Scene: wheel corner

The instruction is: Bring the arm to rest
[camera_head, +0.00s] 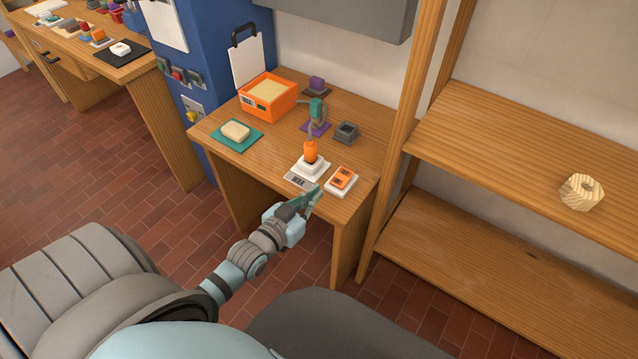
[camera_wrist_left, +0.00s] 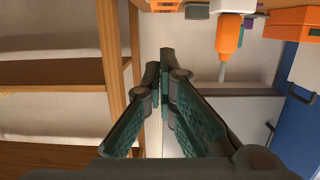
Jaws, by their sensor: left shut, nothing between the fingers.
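My left arm reaches from the bottom of the head view to the front edge of the wooden table. My left gripper (camera_head: 314,196) is at that edge, just in front of a white scale-like base with an orange-handled tool. In the left wrist view my left gripper (camera_wrist_left: 165,65) has its dark green fingers closed together with nothing between them. The orange tool (camera_wrist_left: 228,38) shows beyond the fingers in that view. My right gripper is not in view.
A wooden shelf (camera_head: 500,130) holding a pale faceted object (camera_head: 581,192) stands at right. Floor at left is clear.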

